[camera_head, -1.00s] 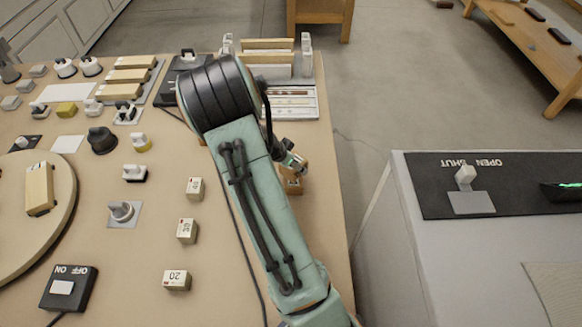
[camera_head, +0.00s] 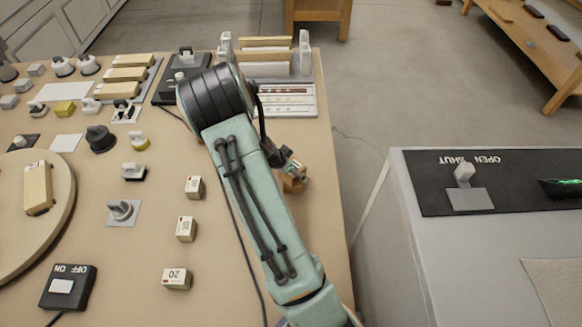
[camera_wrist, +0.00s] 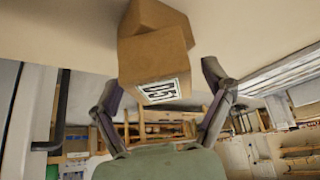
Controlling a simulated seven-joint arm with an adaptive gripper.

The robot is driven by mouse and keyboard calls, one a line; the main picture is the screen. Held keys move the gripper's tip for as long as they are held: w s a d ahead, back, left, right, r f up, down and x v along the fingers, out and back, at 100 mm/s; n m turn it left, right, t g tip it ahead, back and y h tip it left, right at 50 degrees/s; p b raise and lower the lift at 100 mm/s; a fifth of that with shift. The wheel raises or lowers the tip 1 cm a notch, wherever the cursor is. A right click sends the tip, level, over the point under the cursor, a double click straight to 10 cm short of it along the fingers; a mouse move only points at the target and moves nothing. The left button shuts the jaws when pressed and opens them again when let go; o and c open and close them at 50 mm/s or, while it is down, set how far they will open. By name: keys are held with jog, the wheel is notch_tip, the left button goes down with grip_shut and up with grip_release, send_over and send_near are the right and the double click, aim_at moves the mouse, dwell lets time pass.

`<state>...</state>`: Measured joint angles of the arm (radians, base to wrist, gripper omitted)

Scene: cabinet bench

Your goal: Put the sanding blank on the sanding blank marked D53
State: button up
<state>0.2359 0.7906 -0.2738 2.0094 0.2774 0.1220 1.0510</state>
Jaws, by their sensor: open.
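Two brown wooden blocks, which look like the sanding blanks, are together in the wrist view. The nearer block (camera_wrist: 153,60) has a white label that reads roughly "D5", not fully legible. It rests against the other block (camera_wrist: 160,15), turned at an angle to it; the picture looks upside down, so the labelled one appears to be on top. My gripper (camera_wrist: 160,80) is open, with one finger on each side of the labelled block and a visible gap at each. In the head view, the blocks (camera_head: 293,184) are partly hidden by my gripper near the bench's right edge.
Small cream numbered blocks (camera_head: 177,278) stand left of my arm. A round board (camera_head: 57,220) is at left. A grey cabinet (camera_head: 400,260) stands right, across a gap.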

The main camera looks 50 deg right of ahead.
jog(key=v, duration=1.2)
jog(key=s+a+r+n+y, duration=0.3)
jog(key=s+a+r+n, duration=0.15)
jog(key=a, duration=0.25)
jog(key=s+a+r+n+y, duration=0.25)
jog(key=a+n, duration=0.25)
jog(key=a, duration=0.3)
jog(key=s+a+r+n+y, duration=0.1)
jog(key=s+a+r+n, duration=0.1)
jog(key=s+a+n, duration=0.5)
jog(key=s+n, duration=0.2)
jog(key=s, duration=0.2)
jog(key=shift+r, duration=0.3)
